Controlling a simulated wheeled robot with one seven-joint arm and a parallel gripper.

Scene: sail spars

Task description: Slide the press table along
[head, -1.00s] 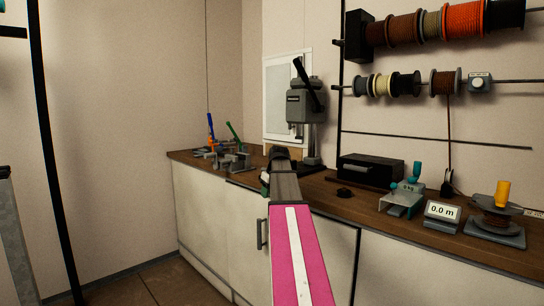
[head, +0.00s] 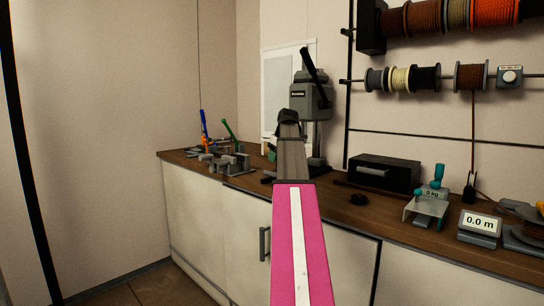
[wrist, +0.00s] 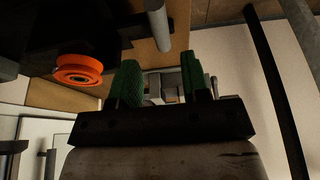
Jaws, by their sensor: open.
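The grey press (head: 312,102), with a black lever, stands on the wooden bench against the wall. My pink and grey arm reaches toward it and hides much of its lower part, so I cannot make out its table clearly. My gripper is mostly hidden behind the arm in the head view. In the wrist view my gripper (wrist: 160,84) shows two green-padded fingers, apart, with nothing held between them. A dark body with an orange ring (wrist: 78,70) is close at upper left there, and a grey rod (wrist: 158,24) is just above the fingers.
Clamps with blue and green handles (head: 222,155) stand on the bench (head: 400,232) left of the press. To the right are a black box (head: 384,172), a teal-handled device (head: 430,200) and a 0.0 m display (head: 479,224). Cord spools (head: 403,78) hang above.

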